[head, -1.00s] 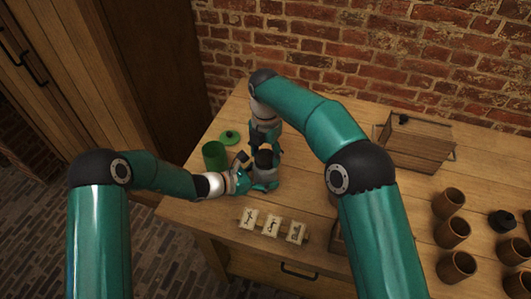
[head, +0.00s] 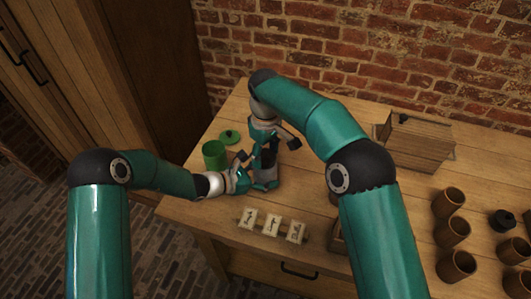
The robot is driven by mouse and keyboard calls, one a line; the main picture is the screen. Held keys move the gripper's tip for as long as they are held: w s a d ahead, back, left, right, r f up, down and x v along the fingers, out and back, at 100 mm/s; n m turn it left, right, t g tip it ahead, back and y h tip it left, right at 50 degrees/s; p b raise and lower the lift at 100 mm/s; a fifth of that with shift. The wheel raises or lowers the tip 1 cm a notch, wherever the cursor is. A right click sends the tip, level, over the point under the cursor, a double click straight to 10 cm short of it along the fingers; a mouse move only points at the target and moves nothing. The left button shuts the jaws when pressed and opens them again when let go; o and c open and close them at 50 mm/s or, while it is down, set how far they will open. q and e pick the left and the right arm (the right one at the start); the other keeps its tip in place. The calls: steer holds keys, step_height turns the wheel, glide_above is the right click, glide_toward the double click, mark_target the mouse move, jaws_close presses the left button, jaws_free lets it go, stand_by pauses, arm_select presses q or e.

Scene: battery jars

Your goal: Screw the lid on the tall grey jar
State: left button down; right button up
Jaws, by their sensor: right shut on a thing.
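The grey jar (head: 266,176) stands near the table's left part, mostly covered by my grippers. My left gripper (head: 247,176) comes in from the left low at the jar's side; whether its fingers are closed on it is hard to see. My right gripper (head: 268,160) reaches down from above and is shut at the top of the jar. The lid there is hidden by the fingers, so how it sits on the jar cannot be told.
Several marked cards (head: 271,225) stand in front. A wooden box (head: 417,142) and several brown cups (head: 454,233) are to the right.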

steer(key=shift+w, duration=0.1)
steer(key=o, duration=1.3)
steer(key=shift+r, duration=2.3)
steer(key=shift+c, duration=0.3)
